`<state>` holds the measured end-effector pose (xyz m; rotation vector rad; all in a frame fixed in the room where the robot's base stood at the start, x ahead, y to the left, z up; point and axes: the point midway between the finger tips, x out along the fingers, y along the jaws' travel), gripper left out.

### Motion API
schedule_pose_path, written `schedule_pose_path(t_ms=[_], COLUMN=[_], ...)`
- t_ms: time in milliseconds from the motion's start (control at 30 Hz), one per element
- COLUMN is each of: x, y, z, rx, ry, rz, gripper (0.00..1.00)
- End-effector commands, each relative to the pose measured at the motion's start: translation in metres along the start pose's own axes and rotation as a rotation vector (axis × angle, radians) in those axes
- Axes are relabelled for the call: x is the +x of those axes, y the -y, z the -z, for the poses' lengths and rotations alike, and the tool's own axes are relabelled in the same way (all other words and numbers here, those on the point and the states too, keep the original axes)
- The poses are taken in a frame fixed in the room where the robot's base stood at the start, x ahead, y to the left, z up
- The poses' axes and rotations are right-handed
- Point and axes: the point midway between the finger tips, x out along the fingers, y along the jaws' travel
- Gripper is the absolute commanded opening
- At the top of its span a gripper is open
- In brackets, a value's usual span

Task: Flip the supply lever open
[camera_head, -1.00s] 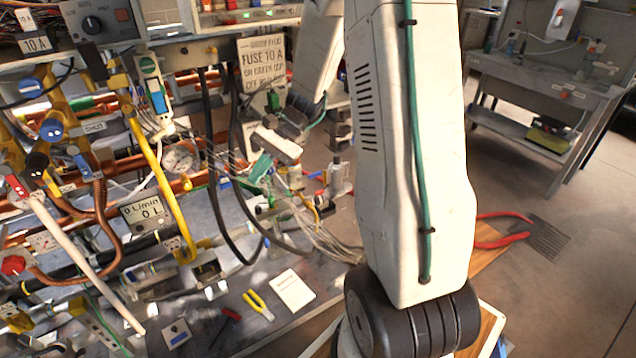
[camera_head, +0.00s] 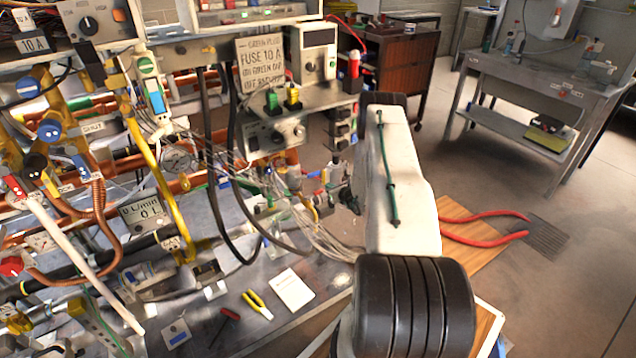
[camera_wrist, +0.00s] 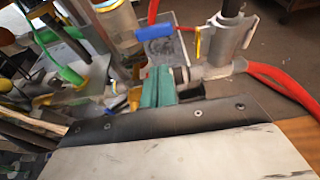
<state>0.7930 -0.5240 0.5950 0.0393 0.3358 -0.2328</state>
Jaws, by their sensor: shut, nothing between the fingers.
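My gripper (camera_wrist: 155,88) shows in the wrist view as teal fingers close together, with nothing seen between them. A blue lever handle (camera_wrist: 156,32) lies just beyond the fingertips, in front of a clear panel; I cannot tell whether it is the supply lever. A gap seems to separate fingers and handle. In the head view my arm is folded low and hides my gripper. Several levers sit on the pipework there, including a long white one (camera_head: 85,265) and a blue one (camera_head: 82,168); no readable label marks the supply lever.
In the wrist view a grey cylindrical fitting (camera_wrist: 232,40) with a yellow clip and a red hose (camera_wrist: 285,82) stand to the right. A green hose (camera_wrist: 60,62) is on the left. Yellow pliers (camera_head: 257,304) and a white card (camera_head: 292,290) lie on the bench.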

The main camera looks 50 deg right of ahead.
Motion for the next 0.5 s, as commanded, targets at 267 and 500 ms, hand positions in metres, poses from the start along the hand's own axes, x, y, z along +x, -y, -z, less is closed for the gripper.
schedule_pose_path(t_ms=[267,500], x=[0.000,0.019], y=[0.000,-0.002], z=[0.000,0.001], rx=[0.002,0.000], ry=[0.000,0.001], rz=[0.002,-0.001], gripper=[0.00,0.00])
